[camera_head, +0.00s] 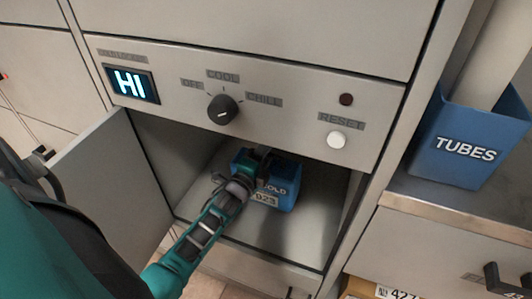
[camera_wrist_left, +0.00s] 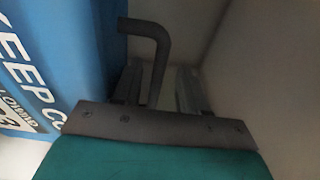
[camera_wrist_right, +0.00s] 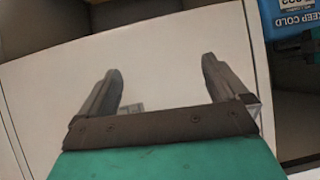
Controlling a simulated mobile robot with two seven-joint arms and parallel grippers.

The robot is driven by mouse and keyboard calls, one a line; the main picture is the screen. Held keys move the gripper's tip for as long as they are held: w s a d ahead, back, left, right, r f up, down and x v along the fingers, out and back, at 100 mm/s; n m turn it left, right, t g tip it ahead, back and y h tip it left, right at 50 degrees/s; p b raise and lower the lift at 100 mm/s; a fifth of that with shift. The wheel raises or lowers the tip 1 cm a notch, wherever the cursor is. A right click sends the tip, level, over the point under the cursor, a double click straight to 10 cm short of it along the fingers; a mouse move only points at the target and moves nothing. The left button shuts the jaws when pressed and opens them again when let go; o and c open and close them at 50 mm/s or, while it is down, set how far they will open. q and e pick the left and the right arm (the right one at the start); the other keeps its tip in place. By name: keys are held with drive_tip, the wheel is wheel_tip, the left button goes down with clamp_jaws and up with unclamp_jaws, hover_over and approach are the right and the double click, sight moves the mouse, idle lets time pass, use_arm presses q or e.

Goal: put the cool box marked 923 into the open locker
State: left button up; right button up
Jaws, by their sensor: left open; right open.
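The blue cool box (camera_head: 285,193) rests on the floor of the open locker (camera_head: 245,225); its label ends in 23, and the first digit is hard to read. My left gripper (camera_head: 262,165) is inside the locker at the top of the box, open. In the left wrist view the box (camera_wrist_left: 85,50) is beside the open left fingers (camera_wrist_left: 155,90), and a dark bent bar (camera_wrist_left: 152,35) stands at them. My right gripper (camera_wrist_right: 165,85) is open and empty before a pale panel. The box (camera_wrist_right: 295,15) shows at that view's upper right.
The locker door (camera_head: 100,185) is swung open to the left. Above the opening are a lit HI display (camera_head: 131,84), a dial (camera_head: 222,109) and a RESET button (camera_head: 336,139). A blue TUBES bin (camera_head: 465,145) stands on a ledge at the right, with a labelled carton (camera_head: 362,288) below.

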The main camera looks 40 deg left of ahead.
use_arm(q)
drive_tip(key=s+d+p, duration=0.1)
drive_tip(key=s+p, duration=0.2)
drive_tip(key=s, duration=0.8)
drive_tip(key=s+d+r+n+g+h, duration=0.1)
drive_tip(key=s+d+n+g+h, duration=0.25)
drive_tip(key=d+n, duration=0.45)
drive_tip(key=s+d+r+n+g+h, duration=0.15)
drive_tip(key=s+d+n+g, duration=0.35)
drive_tip(key=d, duration=0.6)
drive_tip(key=a+r+n+t+p, duration=0.1)
drive_tip(key=a+r+p, duration=0.3)
drive_tip(key=r+p, duration=0.7)
drive_tip(key=p, duration=0.7)
drive_tip(key=shift+s+r+y, duration=0.25)
drive_tip(key=shift+r+y, duration=0.15)
use_arm(e)
drive_tip(key=s+d+r+h, duration=0.1)
drive_tip(key=d+r, duration=0.3)
drive_tip(key=r, duration=1)
drive_tip(key=shift+s+d+h, duration=0.2)
drive_tip(key=shift+s+h, duration=0.1)
drive_tip(key=shift+s, duration=0.35)
